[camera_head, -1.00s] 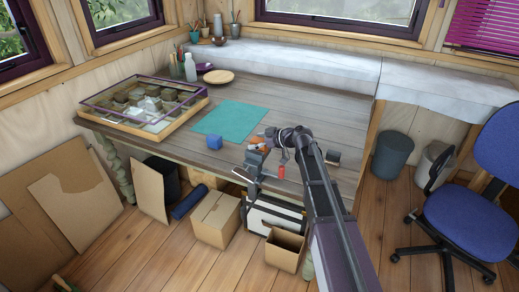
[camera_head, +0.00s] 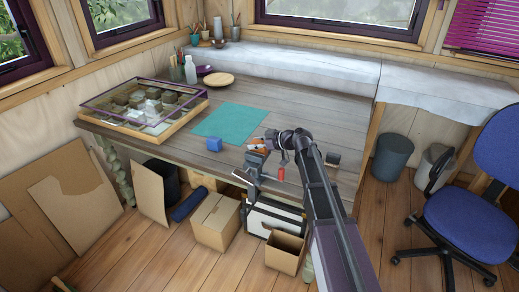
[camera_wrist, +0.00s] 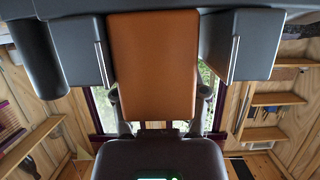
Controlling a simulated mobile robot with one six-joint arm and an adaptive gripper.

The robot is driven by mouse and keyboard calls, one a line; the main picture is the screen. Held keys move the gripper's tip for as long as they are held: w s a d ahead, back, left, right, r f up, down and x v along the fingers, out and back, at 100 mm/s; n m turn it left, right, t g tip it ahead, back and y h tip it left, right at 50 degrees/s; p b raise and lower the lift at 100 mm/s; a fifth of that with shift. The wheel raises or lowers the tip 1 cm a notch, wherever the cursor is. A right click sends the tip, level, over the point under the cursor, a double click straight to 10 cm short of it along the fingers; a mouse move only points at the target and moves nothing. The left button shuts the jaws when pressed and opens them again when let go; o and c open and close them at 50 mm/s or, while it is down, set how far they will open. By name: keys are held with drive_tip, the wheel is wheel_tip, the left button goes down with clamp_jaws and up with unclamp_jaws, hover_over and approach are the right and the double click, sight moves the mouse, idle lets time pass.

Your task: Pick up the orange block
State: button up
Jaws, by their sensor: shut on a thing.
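The orange block (camera_wrist: 153,65) fills the upper middle of the wrist view, with a dark jaw pad on each side of it. My gripper (camera_wrist: 155,50) is shut on the block. In the head view my gripper (camera_head: 268,145) is over the front part of the grey wooden desk, with a small orange patch of the block (camera_head: 257,149) showing beside it. My arm and gripper hide much of the block there. I cannot tell from these views how far it is above the desk top.
A blue block (camera_head: 214,145) lies left of my gripper, near a teal mat (camera_head: 229,121). A grey vise (camera_head: 255,164) at the desk's front edge, a red object (camera_head: 281,174) and a dark block (camera_head: 333,158) are close by. A glass-topped case (camera_head: 150,122) stands at the left.

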sight(255, 141)
drive_tip(key=shift+r, duration=0.15)
idle(0.3)
wheel_tip(255, 141, up, 10)
drive_tip(key=p, duration=1)
drive_tip(key=shift+f, duration=0.25)
drive_tip(key=shift+a, duration=0.15)
idle(0.7)
